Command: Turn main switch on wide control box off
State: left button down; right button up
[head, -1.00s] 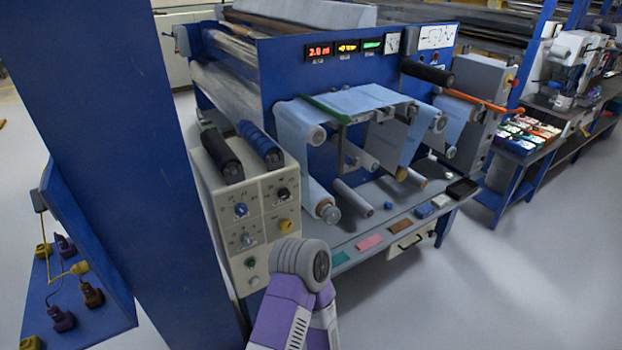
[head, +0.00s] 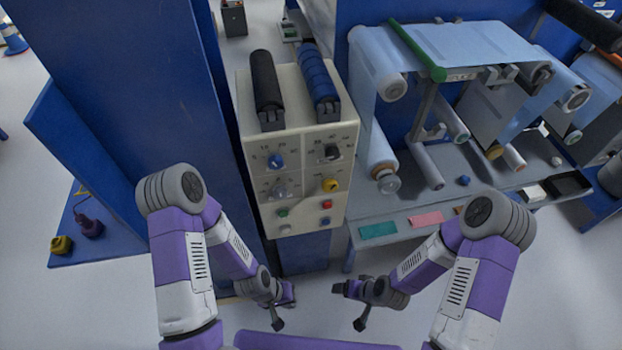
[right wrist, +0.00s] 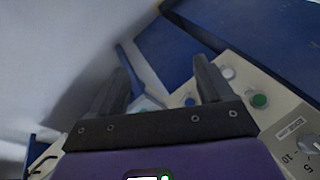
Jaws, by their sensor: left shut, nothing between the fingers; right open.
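The cream control box (head: 296,150) stands upright on the blue machine, left of centre in the head view. Its face has a blue knob (head: 276,161), a black knob (head: 332,152), a grey knob (head: 279,190), a yellow knob (head: 330,185) and small coloured buttons. I cannot tell which is the main switch. My left gripper (head: 288,293) is shut and empty, below and in front of the box. My right gripper (head: 343,288) is open and empty, also below it; in the right wrist view its fingers (right wrist: 160,78) are spread. The box's edge (right wrist: 262,95) shows at right there.
A black roller (head: 266,85) and a blue roller (head: 319,80) sit on top of the box. A blue column (head: 125,90) stands to the left. The film machine with its shelf (head: 445,195) and colour samples lies to the right. Floor is open in front.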

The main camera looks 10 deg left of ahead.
jog(key=w+a+n+t+b, duration=0.1)
jog(key=w+a+n+t, duration=0.15)
jog(key=w, duration=0.25)
jog(key=n+t+y+b, duration=0.1)
jog(key=n+t+b, duration=0.35)
jog(key=t, duration=0.75)
send_near(331, 189)
jog(key=w+m+b, duration=0.1)
jog(key=w, duration=0.1)
jog(key=x, duration=0.6)
jog(key=shift+a, duration=0.3)
jog(key=shift+w+a, duration=0.2)
jog(key=shift+w, duration=0.45)
jog(key=c, duration=1.1)
